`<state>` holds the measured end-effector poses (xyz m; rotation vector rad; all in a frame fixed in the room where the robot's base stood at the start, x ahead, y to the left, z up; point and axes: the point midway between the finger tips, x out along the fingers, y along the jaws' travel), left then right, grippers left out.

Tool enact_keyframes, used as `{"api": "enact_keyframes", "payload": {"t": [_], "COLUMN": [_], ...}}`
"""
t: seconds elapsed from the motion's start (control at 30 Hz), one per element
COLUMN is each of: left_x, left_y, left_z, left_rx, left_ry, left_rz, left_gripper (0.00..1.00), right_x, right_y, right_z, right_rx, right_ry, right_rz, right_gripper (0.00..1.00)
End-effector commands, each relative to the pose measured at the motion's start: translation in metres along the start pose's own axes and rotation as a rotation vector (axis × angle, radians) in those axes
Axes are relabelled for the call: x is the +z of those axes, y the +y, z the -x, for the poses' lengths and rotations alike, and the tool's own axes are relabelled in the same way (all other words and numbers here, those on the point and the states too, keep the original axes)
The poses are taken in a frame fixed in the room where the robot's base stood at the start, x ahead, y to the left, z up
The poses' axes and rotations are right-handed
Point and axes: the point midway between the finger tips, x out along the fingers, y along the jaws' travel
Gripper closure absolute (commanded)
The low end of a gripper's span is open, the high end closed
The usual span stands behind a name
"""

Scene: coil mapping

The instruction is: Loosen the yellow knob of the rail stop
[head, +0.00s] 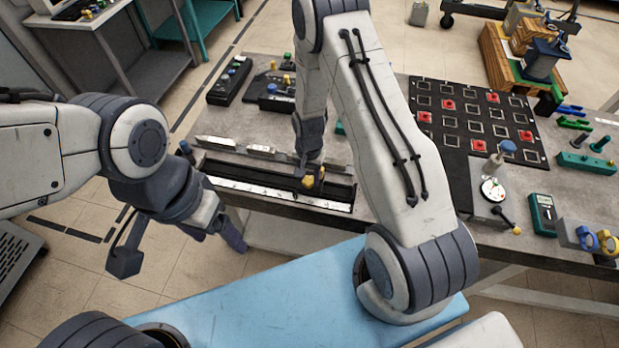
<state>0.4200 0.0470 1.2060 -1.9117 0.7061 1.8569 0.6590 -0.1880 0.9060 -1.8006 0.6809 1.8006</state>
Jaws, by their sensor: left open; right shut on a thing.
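The rail (270,192) is a long black channel with a white scale strip along its front, lying near the front edge of the grey workbench. The yellow knob (308,183) of the rail stop sits toward the rail's right part. My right gripper (311,176) reaches down from above and is shut on the yellow knob; its fingers hide most of the stop. My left gripper (236,238) is open and empty, in front of the bench edge and below the rail's left end, apart from everything.
A black board (468,130) with several square slots and red pieces lies right of my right arm. A dial gauge stand (493,189) and a green meter (543,214) stand further right. A black button box (230,82) lies behind the rail. Bare bench shows behind the rail.

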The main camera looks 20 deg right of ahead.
Motion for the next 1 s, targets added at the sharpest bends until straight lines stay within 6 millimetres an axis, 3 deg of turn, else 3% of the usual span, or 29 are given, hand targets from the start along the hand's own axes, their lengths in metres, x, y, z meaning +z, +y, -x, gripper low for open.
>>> {"api": "enact_keyframes", "payload": {"t": [0.43, 1.0], "left_x": [0.001, 0.001], "left_y": [-0.001, -0.001], "left_z": [-0.012, -0.013], "left_rx": [0.0, 0.0], "left_ry": [0.0, 0.0], "left_rz": [0.002, 0.002], "left_gripper": [0.25, 0.25], "right_x": [0.001, 0.001], "right_y": [0.0, 0.001], "right_z": [0.0, 0.001], "right_rx": [0.0, 0.002], "right_ry": [-0.001, -0.003], "right_rz": [0.255, 0.305], "right_gripper": [1.0, 1.0]}}
